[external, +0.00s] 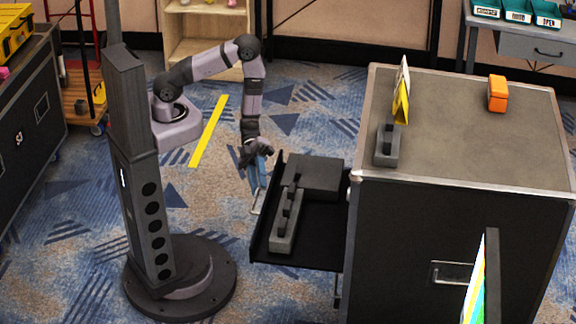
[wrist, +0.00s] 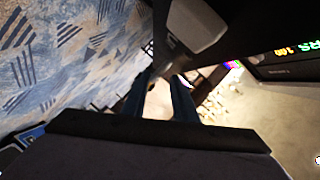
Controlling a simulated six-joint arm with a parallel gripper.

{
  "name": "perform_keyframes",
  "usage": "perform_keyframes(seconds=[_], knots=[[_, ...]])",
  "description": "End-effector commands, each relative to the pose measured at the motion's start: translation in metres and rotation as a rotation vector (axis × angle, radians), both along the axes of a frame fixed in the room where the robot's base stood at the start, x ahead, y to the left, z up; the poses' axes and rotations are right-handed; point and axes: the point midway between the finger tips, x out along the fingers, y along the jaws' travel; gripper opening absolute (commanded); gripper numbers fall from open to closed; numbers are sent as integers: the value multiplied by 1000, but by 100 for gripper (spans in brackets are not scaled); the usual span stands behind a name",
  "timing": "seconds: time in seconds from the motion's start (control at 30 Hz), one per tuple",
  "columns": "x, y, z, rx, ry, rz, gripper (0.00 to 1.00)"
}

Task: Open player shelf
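The player shelf (external: 318,224) is a black tray that sticks out from the left side of a large black case (external: 450,240). A flat dark grey box (external: 314,176) and a grey slotted block (external: 287,228) sit on it. A thin pale handle-like piece (external: 256,208) shows at the shelf's left edge. My gripper (external: 260,183) points down beside that edge, its blue fingers close to the piece. In the wrist view the two fingers (wrist: 160,98) stand apart with a bright gap between them. I cannot tell whether they touch the handle.
An orange object (external: 497,93), a yellow sign (external: 401,95) and a small grey block (external: 387,145) stand on the case top. A colourful panel (external: 480,285) stands at front right. Carpeted floor (external: 215,210) is clear between my base and the shelf.

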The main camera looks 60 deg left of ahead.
Motion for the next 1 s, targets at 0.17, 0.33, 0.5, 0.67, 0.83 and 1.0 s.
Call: perform_keyframes(seconds=[0.17, 0.33, 0.5, 0.67, 0.83, 1.0], knots=[[6, 0, 6, -16, -4, 10, 17], [5, 0, 4, -9, -6, 9, 17], [7, 3, 5, -9, -6, 11, 17], [12, 11, 8, -9, -6, 12, 17], [16, 21, 10, -9, -5, 12, 17], [19, 30, 11, -6, -4, 8, 17]])
